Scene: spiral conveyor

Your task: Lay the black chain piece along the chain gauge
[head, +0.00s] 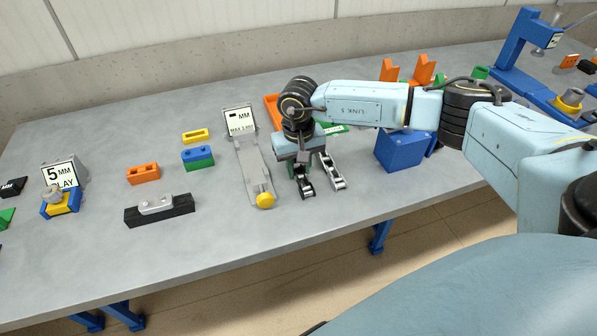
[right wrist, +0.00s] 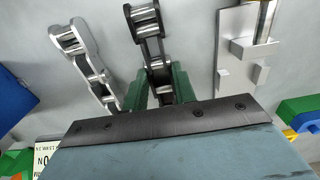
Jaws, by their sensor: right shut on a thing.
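The black chain piece (head: 306,187) is between the fingers of my right gripper (head: 301,170), right of the chain gauge. In the right wrist view the chain piece (right wrist: 146,24) runs away from between the green fingers (right wrist: 163,90), which are shut on it. Its held part is partly hidden; I cannot tell whether it touches the table. The chain gauge (head: 252,166) is a long grey metal piece with a yellow knob at its near end and a sign behind. Part of it shows in the right wrist view (right wrist: 237,48), apart from the chain. My left gripper is out of view.
A silver chain piece (head: 334,172) lies close to the right of the black one. A blue block (head: 401,151) stands farther right. An orange tray (head: 271,107) is behind my gripper. Blue-green (head: 198,158) and orange (head: 143,174) blocks lie left of the gauge.

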